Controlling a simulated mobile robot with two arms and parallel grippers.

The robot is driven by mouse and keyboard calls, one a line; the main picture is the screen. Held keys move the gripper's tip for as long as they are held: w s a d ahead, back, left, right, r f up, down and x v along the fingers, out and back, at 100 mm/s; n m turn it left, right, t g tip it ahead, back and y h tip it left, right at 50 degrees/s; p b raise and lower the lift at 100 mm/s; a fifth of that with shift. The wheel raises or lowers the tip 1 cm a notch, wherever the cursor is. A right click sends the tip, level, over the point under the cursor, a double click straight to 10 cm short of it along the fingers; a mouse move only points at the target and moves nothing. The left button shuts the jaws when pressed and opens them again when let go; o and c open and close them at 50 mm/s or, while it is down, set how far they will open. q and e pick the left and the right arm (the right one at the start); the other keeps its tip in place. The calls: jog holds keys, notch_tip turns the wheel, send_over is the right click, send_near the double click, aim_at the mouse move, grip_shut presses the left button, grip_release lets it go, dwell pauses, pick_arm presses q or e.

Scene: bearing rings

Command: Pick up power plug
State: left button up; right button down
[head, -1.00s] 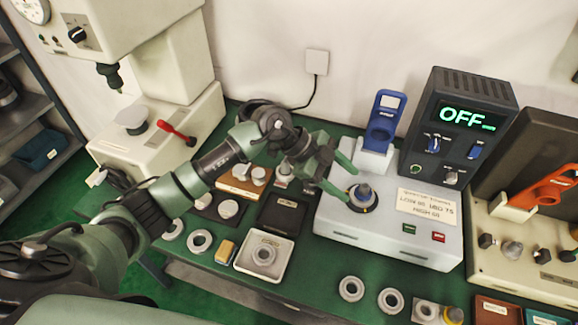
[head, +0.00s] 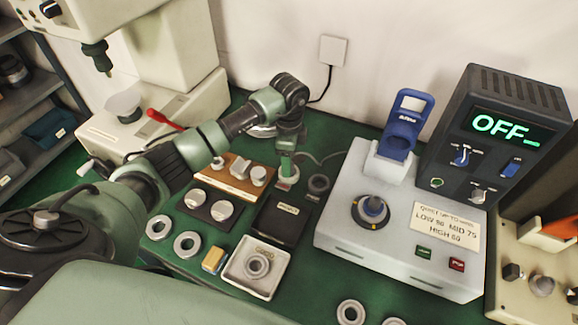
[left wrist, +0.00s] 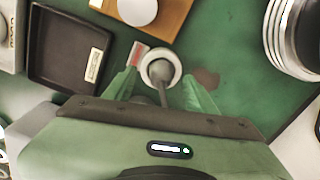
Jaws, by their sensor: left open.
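A pale round piece with a grey stem (left wrist: 160,66), which looks like the power plug, stands on the green table beside a red-and-white label. In the left wrist view it lies between the two green fingers of my left gripper (left wrist: 160,78), which are apart, one on each side. In the head view my left gripper (head: 287,168) points down at this piece (head: 289,184) and hides much of it. I cannot tell whether the fingers touch it. My right gripper is not in view.
A black tray (head: 276,236) and a wooden block with pale knobs (head: 226,184) stand close by. A wall socket (head: 333,50) has a black cord running down.

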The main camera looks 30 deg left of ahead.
pick_arm(q)
notch_tip(320, 180, down, 2)
jog(key=shift+w+f, duration=0.15)
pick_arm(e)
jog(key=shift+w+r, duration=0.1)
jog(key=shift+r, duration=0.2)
pick_arm(q)
grip_shut()
